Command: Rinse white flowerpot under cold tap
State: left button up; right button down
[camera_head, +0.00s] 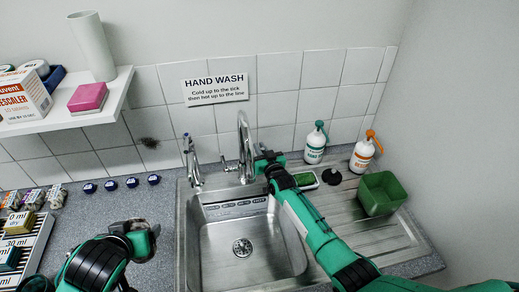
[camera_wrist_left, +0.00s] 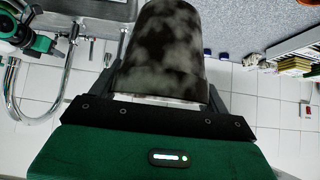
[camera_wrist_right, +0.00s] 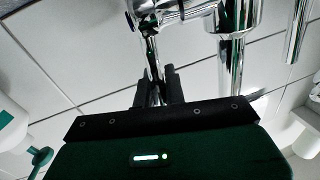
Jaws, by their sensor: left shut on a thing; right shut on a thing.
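The flowerpot (camera_wrist_left: 160,50) is smudged dark grey over paler patches in the left wrist view. My left gripper (camera_head: 143,238) is shut on it, left of the sink, above the counter; in the head view the pot is mostly hidden. The tall curved tap (camera_head: 243,140) stands behind the sink basin (camera_head: 240,250). My right gripper (camera_head: 262,160) is at its right side, shut on a thin chrome lever (camera_wrist_right: 151,47) seen in the right wrist view. A slimmer tap (camera_head: 191,160) with a blue mark stands left of it. No running water shows.
A sign (camera_head: 215,88) reads "HAND WASH". A green tub (camera_head: 381,193), a teal-topped bottle (camera_head: 315,145) and an orange-topped bottle (camera_head: 362,153) stand right of the basin. A shelf (camera_head: 70,115) juts out at upper left. Several dark blue caps lie by the back wall.

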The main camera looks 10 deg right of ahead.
pick_arm(q)
jog(key=shift+f, duration=0.1)
jog(key=shift+f+b, duration=0.35)
jog(key=shift+b, duration=0.05)
pick_arm(e)
jog(key=s+t+b, duration=0.1)
jog(key=b, duration=0.2)
jog(key=t+b, duration=0.1)
jog(key=b, duration=0.3)
jog(key=shift+s+f+n+t+y, duration=0.15)
jog(key=shift+s+n+t+y, duration=0.15)
jog(key=shift+s, duration=0.05)
jog(key=shift+s+r+t+b, duration=0.2)
jog(key=shift+t+b, duration=0.1)
jog(key=shift+b, duration=0.25)
pick_arm(q)
notch_tip(320, 180, down, 8)
jog(key=shift+s, duration=0.3)
pick_arm(e)
jog(key=c, duration=1.5)
grip_release()
